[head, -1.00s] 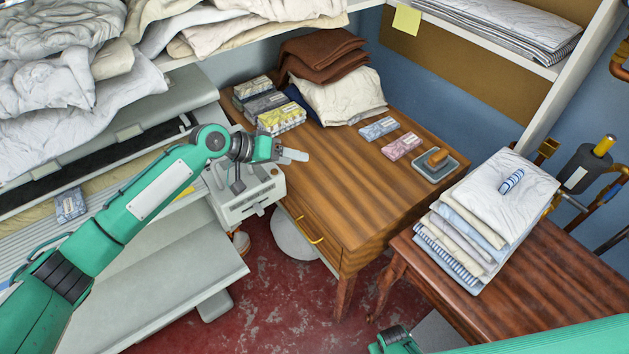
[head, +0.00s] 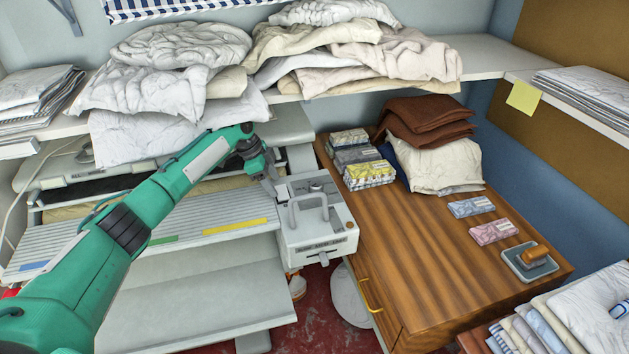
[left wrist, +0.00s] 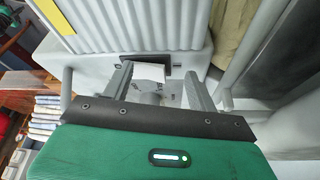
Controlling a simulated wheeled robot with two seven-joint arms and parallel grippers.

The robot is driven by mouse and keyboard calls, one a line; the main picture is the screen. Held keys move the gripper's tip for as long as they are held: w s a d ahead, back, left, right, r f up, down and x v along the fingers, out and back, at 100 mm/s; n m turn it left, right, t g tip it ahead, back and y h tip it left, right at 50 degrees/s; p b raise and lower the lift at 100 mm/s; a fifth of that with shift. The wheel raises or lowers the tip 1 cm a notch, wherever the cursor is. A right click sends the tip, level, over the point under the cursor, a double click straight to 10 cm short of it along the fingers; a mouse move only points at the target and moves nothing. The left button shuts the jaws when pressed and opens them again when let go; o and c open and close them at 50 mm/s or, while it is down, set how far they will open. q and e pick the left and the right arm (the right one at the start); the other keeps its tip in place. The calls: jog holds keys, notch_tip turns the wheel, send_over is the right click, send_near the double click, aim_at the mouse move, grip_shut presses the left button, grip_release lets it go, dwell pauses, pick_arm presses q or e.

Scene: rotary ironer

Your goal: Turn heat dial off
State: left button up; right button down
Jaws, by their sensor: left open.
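The ironer's grey control box (head: 322,240) stands at the right end of the ironer, with a raised loop handle on top. A small round knob (head: 316,187), which looks like the heat dial, sits on top at the back of the box; its setting is too small to read. My left gripper (head: 270,186) is open at the box's back left corner, left of the knob. In the left wrist view its two fingers (left wrist: 160,88) are spread, with a small white block (left wrist: 150,74) and a grey surface showing beyond and between them. I cannot tell whether they touch anything. My right gripper is out of view.
The ironer's ribbed board (head: 190,228) lies left of the box. A shelf (head: 480,60) with piled linen overhangs the back. A wooden table (head: 430,255) on the right holds boxes, folded cloths and a stamp pad (head: 530,262). Open space lies above the box.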

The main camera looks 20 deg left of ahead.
aim_at(315, 184)
pick_arm(q)
jog(key=shift+d+r, duration=0.1)
jog(key=shift+d, duration=0.1)
jog(key=w+d+p, duration=0.1)
jog(key=d, duration=0.2)
jog(key=w+d+p, duration=0.1)
jog(key=d, duration=0.3)
jog(key=w+d+p, duration=0.1)
jog(key=d, duration=0.2)
jog(key=shift+w+d, duration=0.15)
jog(key=shift+w, duration=0.15)
jog(key=shift+d, duration=0.2)
jog(key=shift+w+d+f, duration=0.1)
jog(key=shift+f, duration=0.55)
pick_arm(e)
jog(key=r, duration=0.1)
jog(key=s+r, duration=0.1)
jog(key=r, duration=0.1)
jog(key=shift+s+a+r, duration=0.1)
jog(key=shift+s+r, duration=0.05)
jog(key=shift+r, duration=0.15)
pick_arm(q)
jog(key=shift+p, duration=0.3)
jog(key=c, duration=1)
